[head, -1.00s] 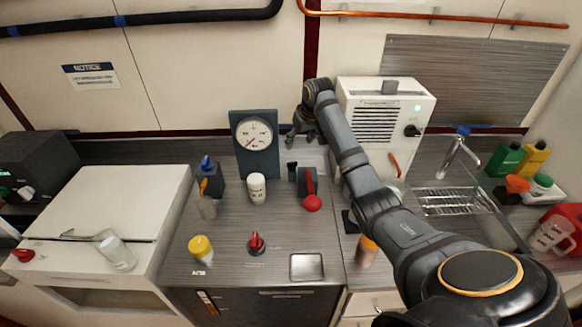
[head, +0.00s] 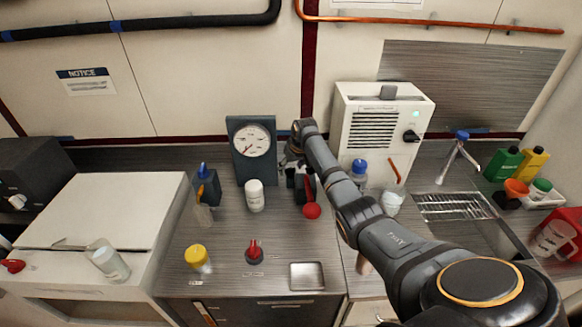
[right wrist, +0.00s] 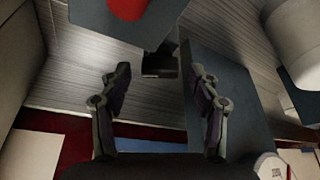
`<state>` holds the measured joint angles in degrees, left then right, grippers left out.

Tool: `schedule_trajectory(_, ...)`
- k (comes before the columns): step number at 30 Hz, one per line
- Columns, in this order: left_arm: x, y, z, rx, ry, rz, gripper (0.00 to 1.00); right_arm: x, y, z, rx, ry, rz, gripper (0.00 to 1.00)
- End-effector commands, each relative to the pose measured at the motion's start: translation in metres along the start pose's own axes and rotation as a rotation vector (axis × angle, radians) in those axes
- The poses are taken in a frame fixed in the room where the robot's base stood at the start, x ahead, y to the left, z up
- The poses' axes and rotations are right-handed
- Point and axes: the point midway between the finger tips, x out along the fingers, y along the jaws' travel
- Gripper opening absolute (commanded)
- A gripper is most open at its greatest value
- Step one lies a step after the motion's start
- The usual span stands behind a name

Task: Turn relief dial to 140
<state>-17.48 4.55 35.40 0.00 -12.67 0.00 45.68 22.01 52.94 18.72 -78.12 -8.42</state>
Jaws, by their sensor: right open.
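No readable label marks the relief dial. A red pointed knob (head: 254,252) stands on the counter with small illegible markings around it. A round white gauge (head: 252,140) on a dark blue-grey panel (head: 262,172) stands at the back. My left gripper is out of view.
A white bottle (head: 254,196) stands in front of the gauge panel. A white vented box (head: 385,125) with a black knob (head: 411,136) is at the back right. A yellow-capped jar (head: 197,257) and a metal tray (head: 307,275) flank the red knob. The sink (head: 455,207) is at right.

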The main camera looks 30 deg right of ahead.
Motion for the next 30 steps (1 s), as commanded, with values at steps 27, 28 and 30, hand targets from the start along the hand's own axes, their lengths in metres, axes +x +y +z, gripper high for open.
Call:
schedule_trajectory(27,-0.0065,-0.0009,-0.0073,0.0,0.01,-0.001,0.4,0.001,0.0013,-0.0011,-0.092,-0.001,-0.039,0.08)
schedule_trajectory(28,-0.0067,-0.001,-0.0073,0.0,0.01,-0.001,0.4,0.0013,0.0017,-0.0011,-0.123,-0.001,-0.051,0.08)
schedule_trajectory(30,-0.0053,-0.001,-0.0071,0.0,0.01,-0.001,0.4,0.0027,0.0023,-0.0007,-0.188,-0.001,-0.078,0.08)
